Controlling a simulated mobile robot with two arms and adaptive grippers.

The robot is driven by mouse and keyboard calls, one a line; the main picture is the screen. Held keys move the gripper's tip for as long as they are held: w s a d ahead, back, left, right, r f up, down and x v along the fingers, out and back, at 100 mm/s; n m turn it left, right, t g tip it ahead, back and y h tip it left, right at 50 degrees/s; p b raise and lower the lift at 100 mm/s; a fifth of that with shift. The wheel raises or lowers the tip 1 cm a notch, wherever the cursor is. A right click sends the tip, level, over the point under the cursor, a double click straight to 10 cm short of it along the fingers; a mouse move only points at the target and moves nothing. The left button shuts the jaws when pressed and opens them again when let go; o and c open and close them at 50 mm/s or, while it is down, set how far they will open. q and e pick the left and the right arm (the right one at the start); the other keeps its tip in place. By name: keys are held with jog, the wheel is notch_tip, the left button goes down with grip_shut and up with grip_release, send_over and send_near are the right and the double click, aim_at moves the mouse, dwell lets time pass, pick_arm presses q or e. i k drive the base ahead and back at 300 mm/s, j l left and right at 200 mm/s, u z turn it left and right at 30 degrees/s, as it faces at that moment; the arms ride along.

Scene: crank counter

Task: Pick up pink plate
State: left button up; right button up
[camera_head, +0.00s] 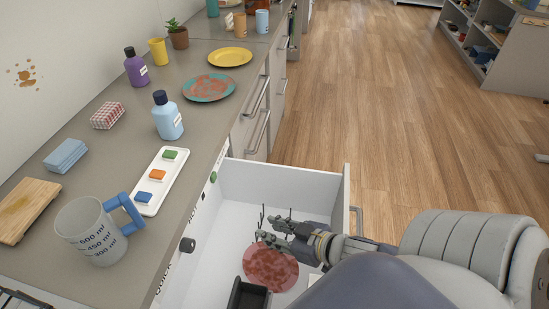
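The pink plate (270,268) is round with blotchy reddish marks and lies in the open white drawer. My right gripper (266,229) reaches into the drawer from the right, over the plate's far edge. Its fingers look spread apart with nothing between them. Part of the plate's upper and right rim is hidden behind the gripper. I cannot tell whether the fingers touch the plate.
A black tray (246,297) sits in the drawer below the plate. The drawer's right wall (346,190) stands close to my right wrist. The counter (209,128) holds a measuring jug (92,230), bottles and two other plates. The wood floor is clear.

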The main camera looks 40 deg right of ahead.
aim_at(262, 265)
jog(key=k+l, duration=0.2)
jog(key=k, duration=0.3)
jog(key=k+l, duration=0.2)
jog(key=k, duration=0.25)
